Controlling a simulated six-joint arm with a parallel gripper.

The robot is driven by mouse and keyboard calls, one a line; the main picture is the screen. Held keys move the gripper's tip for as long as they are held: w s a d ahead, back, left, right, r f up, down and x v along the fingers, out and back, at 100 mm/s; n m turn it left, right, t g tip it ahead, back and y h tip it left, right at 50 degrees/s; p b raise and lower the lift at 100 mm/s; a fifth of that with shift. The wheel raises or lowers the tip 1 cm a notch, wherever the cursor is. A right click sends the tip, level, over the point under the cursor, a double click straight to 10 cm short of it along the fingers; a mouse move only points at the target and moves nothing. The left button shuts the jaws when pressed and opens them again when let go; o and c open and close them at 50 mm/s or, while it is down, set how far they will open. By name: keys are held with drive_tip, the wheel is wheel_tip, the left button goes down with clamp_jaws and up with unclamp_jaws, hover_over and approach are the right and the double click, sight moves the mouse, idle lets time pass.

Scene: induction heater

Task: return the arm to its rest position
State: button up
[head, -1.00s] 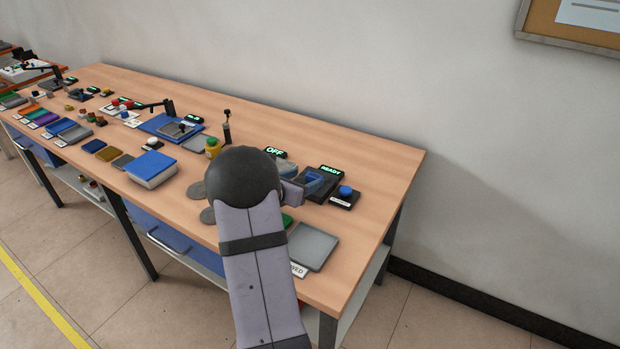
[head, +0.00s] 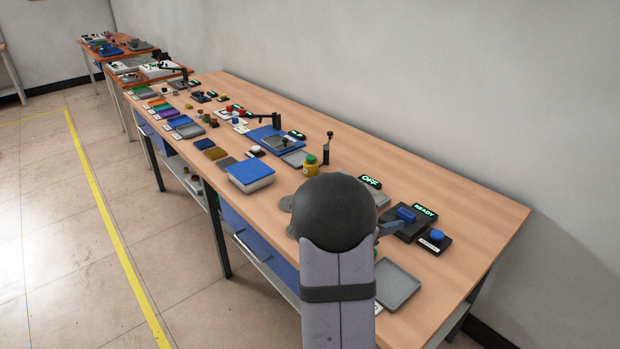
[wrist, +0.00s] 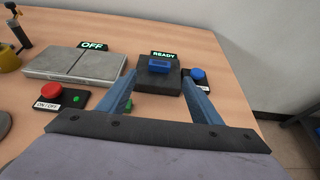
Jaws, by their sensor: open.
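My gripper (wrist: 158,100) shows in the wrist view with its two blue fingers spread apart and nothing between them. Beyond the fingers sits a dark block (wrist: 172,80) with a blue piece (wrist: 159,65) on top and a green READY display (wrist: 164,54) behind it. In the head view, my arm's dark round joint and grey link fill the lower middle and hide most of the gripper. The dark block (head: 398,229) with its blue piece (head: 406,214) shows just right of the arm there.
A blue button box (head: 435,241) stands right of the block. A grey tray (head: 397,286) lies near the front edge. A grey plate (wrist: 73,64) with an OFF display and a red button (wrist: 50,89) are left. Bare tabletop (head: 480,225) lies at the right end.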

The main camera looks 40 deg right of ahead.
drive_tip(key=s+a+r+m+y+p, duration=0.15)
drive_tip(key=a+m+y+p, duration=0.35)
drive_tip(key=a, duration=1)
drive_tip(key=s+a+r+m+y+p, duration=0.1)
drive_tip(key=s+a+m+y+p, duration=0.45)
drive_tip(key=a, duration=0.95)
drive_tip(key=a+r+m+y+p, duration=0.1)
drive_tip(key=a+m+y+p, duration=0.15)
drive_tip(key=a+m, duration=0.9)
drive_tip(key=a+f+n+b, duration=0.2)
drive_tip(key=f+b, duration=0.6)
drive_tip(key=a+f+n+b, duration=0.1)
drive_tip(key=f+n+b, duration=0.1)
drive_tip(key=f+b, duration=0.5)
drive_tip(key=shift+a+f+b, duration=0.35)
drive_tip(key=shift+f+b, duration=0.05)
drive_tip(key=shift+b, duration=0.05)
drive_tip(key=shift+s, duration=0.1)
